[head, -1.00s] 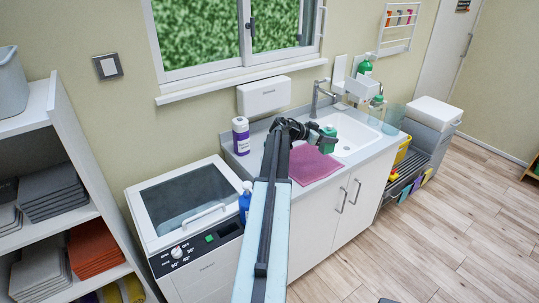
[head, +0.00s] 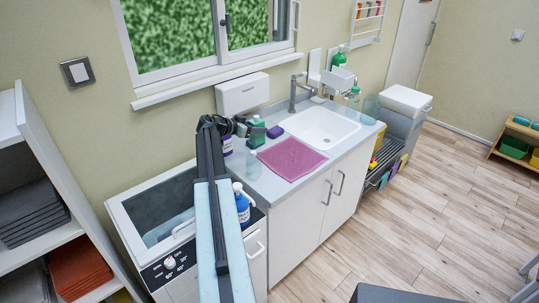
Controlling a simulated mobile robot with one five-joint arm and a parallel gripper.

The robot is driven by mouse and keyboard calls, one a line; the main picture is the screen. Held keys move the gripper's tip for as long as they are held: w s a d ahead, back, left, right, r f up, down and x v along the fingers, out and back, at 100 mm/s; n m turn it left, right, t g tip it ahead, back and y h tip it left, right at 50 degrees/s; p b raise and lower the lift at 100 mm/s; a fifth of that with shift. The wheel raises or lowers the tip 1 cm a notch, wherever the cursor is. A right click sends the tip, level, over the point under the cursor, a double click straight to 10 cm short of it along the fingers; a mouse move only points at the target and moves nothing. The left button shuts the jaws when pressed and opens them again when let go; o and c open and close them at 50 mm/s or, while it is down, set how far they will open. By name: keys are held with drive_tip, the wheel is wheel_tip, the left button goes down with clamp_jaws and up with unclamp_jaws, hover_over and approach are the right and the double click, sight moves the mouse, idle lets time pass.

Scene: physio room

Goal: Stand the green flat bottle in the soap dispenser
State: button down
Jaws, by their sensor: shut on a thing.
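My gripper (head: 244,126) is shut on the green flat bottle (head: 257,132), above the counter left of the sink. The bottle looks roughly upright; the fingers hide part of it. On the wall behind the sink is a white holder (head: 342,80), which seems to be the soap dispenser. A green-and-white bottle (head: 340,59) shows at its top and a greenish bottle (head: 354,93) below its right end. My gripper is well to the left of the holder and apart from it.
A purple block (head: 275,132) shows beside the held bottle. A white-and-purple bottle (head: 227,145) is partly hidden by my arm. A blue pump bottle (head: 241,204) stands nearer. The tap (head: 293,92) rises behind the sink.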

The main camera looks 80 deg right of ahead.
drive_tip(key=w+a, duration=0.2)
drive_tip(key=w, duration=0.3)
drive_tip(key=shift+n, duration=0.3)
wheel_tip(320, 180, down, 10)
drive_tip(key=b, duration=1)
drive_tip(key=shift+s+d+f+b, duration=0.1)
drive_tip(key=shift+s+f+b, duration=0.1)
drive_tip(key=shift+b, duration=0.1)
drive_tip(key=c, duration=0.8)
unclamp_jaws()
drive_tip(key=shift+r, duration=0.1)
drive_tip(key=shift+o, duration=0.2)
drive_tip(key=shift+r, duration=0.15)
drive_tip(key=p+v, duration=0.5)
drive_tip(key=v, duration=0.7)
